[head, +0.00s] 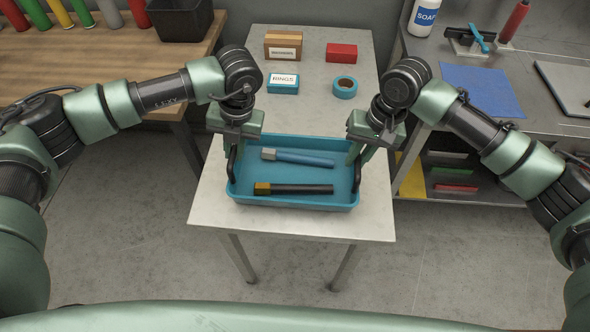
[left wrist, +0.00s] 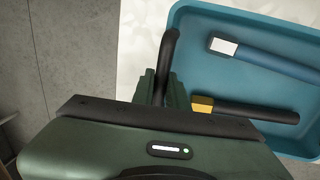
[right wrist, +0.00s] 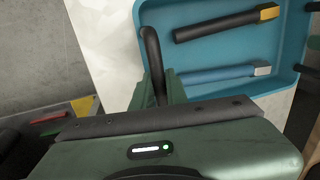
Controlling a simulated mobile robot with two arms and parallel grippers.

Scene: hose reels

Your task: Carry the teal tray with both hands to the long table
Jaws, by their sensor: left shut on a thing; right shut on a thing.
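The teal tray (head: 297,205) sits near the front end of a narrow light table (head: 370,215). In it lie a blue-handled tool with a pale head (head: 300,159) and a black-handled tool with a yellowish head (head: 295,188). My left gripper (head: 231,155) is shut on the black handle at the tray's left end. My right gripper (head: 357,155) is shut on the black handle at its right end. The left wrist view shows the left handle (left wrist: 166,65) between the fingers, and the right wrist view shows the right handle (right wrist: 153,62) likewise. The tray looks level; I cannot tell whether it touches the table.
Behind the tray are a teal labelled box (head: 283,83), a tape roll (head: 345,87), a red box (head: 341,53) and a brown box (head: 283,46). A wooden table (head: 110,50) with several coloured cylinders stands left. A grey bench (head: 430,95) with a soap bottle (head: 423,17) stands right.

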